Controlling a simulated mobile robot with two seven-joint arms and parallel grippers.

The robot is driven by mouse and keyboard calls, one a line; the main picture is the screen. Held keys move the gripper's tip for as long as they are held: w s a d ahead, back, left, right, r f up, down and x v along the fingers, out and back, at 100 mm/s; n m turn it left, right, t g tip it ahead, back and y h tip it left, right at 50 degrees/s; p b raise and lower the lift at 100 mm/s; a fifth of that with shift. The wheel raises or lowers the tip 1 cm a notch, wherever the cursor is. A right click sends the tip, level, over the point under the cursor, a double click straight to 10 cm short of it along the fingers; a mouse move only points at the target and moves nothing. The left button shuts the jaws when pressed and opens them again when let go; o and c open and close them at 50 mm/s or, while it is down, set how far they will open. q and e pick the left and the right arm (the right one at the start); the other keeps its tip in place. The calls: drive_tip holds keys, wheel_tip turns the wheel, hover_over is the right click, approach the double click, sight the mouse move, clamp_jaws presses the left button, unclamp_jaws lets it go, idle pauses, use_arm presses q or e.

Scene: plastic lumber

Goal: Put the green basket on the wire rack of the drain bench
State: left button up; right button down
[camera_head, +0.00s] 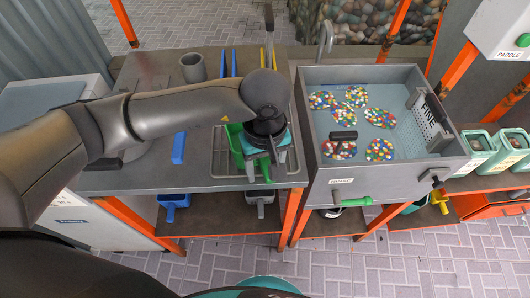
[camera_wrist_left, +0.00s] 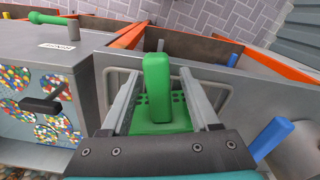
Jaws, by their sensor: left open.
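The green basket (camera_head: 236,143) is under my left gripper (camera_head: 258,170) in the head view, partly hidden by it. In the left wrist view its green handle (camera_wrist_left: 157,85) stands between the two fingers of my left gripper (camera_wrist_left: 159,76), which are apart with a gap on each side. The perforated green floor (camera_wrist_left: 160,127) shows below the handle. The wire rack (camera_head: 221,165) of the drain bench (camera_head: 150,184) lies around and beneath the basket; whether the basket rests fully on it is hidden. My right gripper is not in view.
A grey sink-like tray (camera_head: 400,75) with several patches of coloured pellets stands right of the rack, a green-handled tool (camera_head: 352,201) at its front. A blue bar (camera_head: 179,148) and a grey cup (camera_head: 192,68) are on the bench to the left. Pale green bins (camera_head: 478,150) are at far right.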

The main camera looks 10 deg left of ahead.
use_arm(q)
wheel_tip(320, 180, up, 15)
drive_tip(key=p, duration=0.1)
idle(0.4)
